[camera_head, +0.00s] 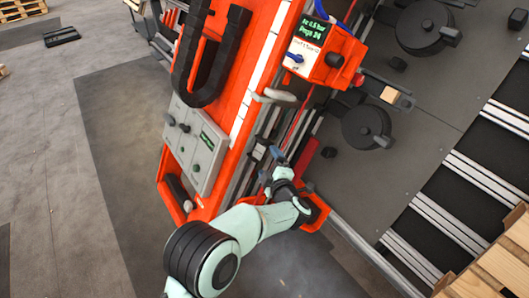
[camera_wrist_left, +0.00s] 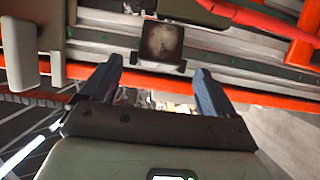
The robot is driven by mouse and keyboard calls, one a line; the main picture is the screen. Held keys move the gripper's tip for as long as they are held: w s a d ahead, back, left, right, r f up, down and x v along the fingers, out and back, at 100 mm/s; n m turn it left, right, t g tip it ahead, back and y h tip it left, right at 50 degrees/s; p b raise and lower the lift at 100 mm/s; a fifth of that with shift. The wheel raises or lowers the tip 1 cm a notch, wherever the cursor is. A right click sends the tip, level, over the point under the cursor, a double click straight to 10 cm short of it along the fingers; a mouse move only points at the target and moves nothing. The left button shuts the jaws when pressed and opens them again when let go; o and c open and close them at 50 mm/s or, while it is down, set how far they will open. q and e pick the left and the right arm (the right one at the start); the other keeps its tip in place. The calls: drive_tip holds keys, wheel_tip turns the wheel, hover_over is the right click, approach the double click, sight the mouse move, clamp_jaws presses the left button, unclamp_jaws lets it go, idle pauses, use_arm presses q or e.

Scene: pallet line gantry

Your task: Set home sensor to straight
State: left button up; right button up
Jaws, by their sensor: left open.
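A small dark block with a worn brownish face (camera_wrist_left: 161,43) sits on the grey rail in the left wrist view. It may be the home sensor; no label on it can be read. It looks roughly upright there, but I cannot tell its exact turn. My left gripper (camera_head: 270,165) is beside the rails at the lower end of the orange gantry column. In the left wrist view my left gripper (camera_wrist_left: 157,70) is open, its two fingers apart below the block with nothing between them. The block is not clearly made out in the head view. My right gripper is out of view.
The orange column (camera_head: 240,95) carries a grey panel with knobs (camera_head: 195,145) and a black cable chain (camera_head: 207,60). An orange control box with a green-text screen (camera_head: 325,50) stands above right. Roller tracks (camera_head: 450,205) and a wooden pallet (camera_head: 500,265) lie right. Floor at left is mostly clear.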

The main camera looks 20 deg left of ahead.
sight(265, 155)
use_arm(q)
drive_tip(key=b+x, duration=0.1)
drive_tip(key=x, duration=0.5)
drive_tip(key=shift+w+a+f, duration=0.1)
drive_tip(key=shift+w+f, duration=0.1)
drive_tip(key=shift+w+a, duration=0.3)
drive_tip(key=shift+w, duration=0.3)
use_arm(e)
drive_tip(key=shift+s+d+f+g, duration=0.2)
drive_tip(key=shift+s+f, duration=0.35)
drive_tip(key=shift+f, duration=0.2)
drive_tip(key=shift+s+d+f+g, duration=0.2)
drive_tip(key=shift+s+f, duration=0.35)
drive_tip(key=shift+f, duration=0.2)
